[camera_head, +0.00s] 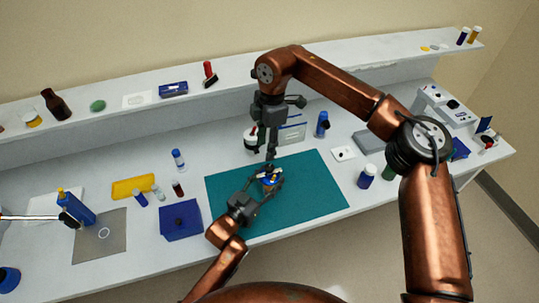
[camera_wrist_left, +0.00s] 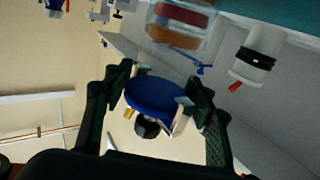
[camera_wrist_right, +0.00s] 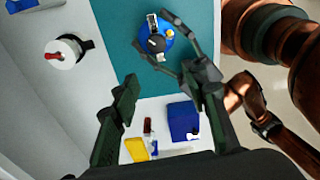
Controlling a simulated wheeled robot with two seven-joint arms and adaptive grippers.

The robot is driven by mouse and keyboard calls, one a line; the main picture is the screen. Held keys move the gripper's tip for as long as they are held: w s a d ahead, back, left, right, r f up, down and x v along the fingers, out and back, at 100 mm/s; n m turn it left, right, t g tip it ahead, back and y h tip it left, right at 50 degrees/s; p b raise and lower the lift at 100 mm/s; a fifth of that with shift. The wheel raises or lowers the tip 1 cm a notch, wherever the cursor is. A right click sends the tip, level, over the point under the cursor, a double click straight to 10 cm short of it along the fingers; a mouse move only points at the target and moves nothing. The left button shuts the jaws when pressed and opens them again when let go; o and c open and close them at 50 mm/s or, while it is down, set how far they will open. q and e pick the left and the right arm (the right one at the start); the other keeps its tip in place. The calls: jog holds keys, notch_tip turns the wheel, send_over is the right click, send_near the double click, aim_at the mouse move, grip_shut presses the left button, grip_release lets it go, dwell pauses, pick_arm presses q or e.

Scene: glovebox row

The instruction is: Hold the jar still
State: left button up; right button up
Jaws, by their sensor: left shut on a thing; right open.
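My left gripper (camera_head: 264,181) is shut on the jar from the near side. My right gripper (camera_head: 270,158) is open and empty, pointing down above the jar. The right wrist view shows the blue top (camera_wrist_right: 152,42) beyond its fingers.
The mat's right part is clear.

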jog(key=s+a+f+n+g+y, duration=0.1)
jog(key=s+a+f+g+y, duration=0.1)
jog(key=s+a+f+y, duration=0.35)
jog(key=m+t+y, duration=0.7)
jog(key=m+t, duration=0.6)
jog(key=t, duration=0.1)
send_near(273, 170)
jog(key=x, duration=1.1)
jog(key=shift+w+a+f, duration=0.1)
jog(key=shift+w+a, duration=0.1)
jog(key=shift+w, duration=0.05)
jog(key=shift+c, duration=0.5)
